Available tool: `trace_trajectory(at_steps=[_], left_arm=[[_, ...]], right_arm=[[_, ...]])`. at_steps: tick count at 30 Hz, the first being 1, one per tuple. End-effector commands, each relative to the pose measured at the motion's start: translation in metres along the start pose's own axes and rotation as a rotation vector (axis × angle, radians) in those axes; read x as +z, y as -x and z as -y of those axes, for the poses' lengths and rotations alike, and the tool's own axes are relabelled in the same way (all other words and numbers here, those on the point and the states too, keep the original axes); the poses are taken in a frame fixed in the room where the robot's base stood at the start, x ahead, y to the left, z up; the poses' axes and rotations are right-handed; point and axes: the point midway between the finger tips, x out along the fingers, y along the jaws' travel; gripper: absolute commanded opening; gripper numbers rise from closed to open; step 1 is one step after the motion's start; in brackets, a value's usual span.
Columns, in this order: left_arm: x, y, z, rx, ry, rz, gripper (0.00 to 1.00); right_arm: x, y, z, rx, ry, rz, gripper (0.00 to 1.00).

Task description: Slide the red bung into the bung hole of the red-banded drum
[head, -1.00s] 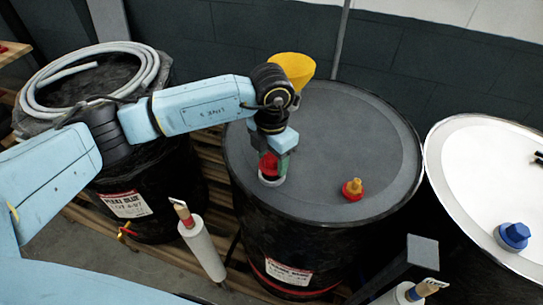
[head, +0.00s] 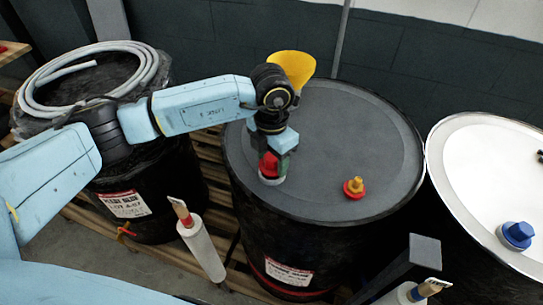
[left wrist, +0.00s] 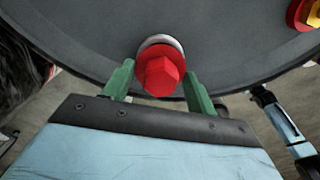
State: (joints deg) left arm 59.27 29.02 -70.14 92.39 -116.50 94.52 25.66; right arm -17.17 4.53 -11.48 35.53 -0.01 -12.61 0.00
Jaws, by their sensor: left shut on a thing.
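The red bung (head: 267,166) is held upright in my left gripper (head: 276,160), at the near left of the middle drum's lid (head: 325,130). The drum has a red band (head: 300,291) low on its side. A pale ring (head: 272,181) shows right under the bung on the lid. In the left wrist view the bung's red hex head (left wrist: 160,73) sits between the green fingers of my left gripper (left wrist: 160,78), with the pale ring (left wrist: 158,41) behind it. The hole is hidden, and I cannot tell how deep the bung sits. My right gripper is not in view.
A red and yellow fitting (head: 354,187) stands on the same lid, right of my gripper. A yellow funnel (head: 294,67) is behind my wrist. A white-topped drum (head: 480,170) with a blue bung (head: 516,234) is at right. A hose coil (head: 145,65) lies on the left drum.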

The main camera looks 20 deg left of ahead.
Motion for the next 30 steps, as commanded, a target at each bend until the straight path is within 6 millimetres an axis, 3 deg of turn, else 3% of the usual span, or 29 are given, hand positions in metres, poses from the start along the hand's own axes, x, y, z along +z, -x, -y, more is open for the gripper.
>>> trace_trajectory(at_steps=[23, 24, 29, 30], left_arm=[[0.0, -0.021, 0.0, 0.0, 0.0, 0.0, 0.35], [0.0, -0.02, 0.0, 0.0, 0.0, 0.0, 0.61], [0.0, -0.019, 0.0, 0.0, 0.0, 0.0, 0.82], [0.0, -0.019, 0.0, 0.0, 0.0, 0.0, 0.82]], right_arm=[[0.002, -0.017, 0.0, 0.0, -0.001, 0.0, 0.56], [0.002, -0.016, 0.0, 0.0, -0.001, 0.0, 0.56], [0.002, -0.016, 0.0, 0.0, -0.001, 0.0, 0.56], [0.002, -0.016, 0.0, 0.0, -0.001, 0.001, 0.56]])
